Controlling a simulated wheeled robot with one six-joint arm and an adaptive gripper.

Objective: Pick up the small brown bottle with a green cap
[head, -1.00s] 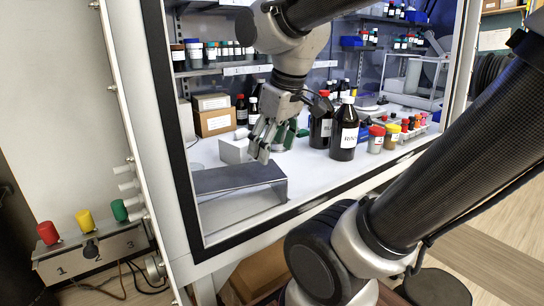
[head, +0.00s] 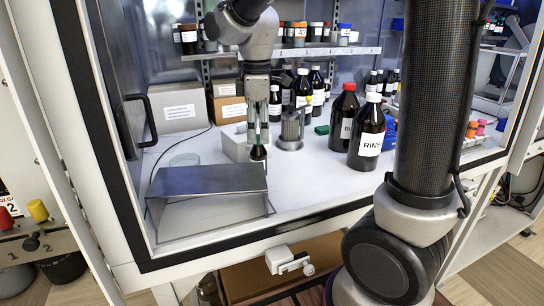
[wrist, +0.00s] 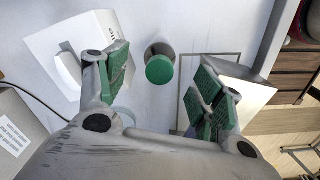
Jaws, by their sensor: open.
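The small brown bottle with a green cap (wrist: 159,69) shows almost from above in the wrist view, its round cap hiding most of its body. It stands on the white bench, a little beyond the gap between my fingers. In the head view the bottle (head: 258,155) is a small dark shape right under my fingertips, partly hidden behind the metal stand. My gripper (head: 257,132) points down over it. In the wrist view my gripper (wrist: 162,88) is open, its green pads apart on either side, with nothing held.
A bent metal stand (head: 205,180) is close in front of the bottle. A white box (head: 236,146) and a metal cylinder (head: 292,130) stand close behind. Large brown bottles, including one labelled RINS (head: 367,138), stand to the right. The hood's front frame edges the bench.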

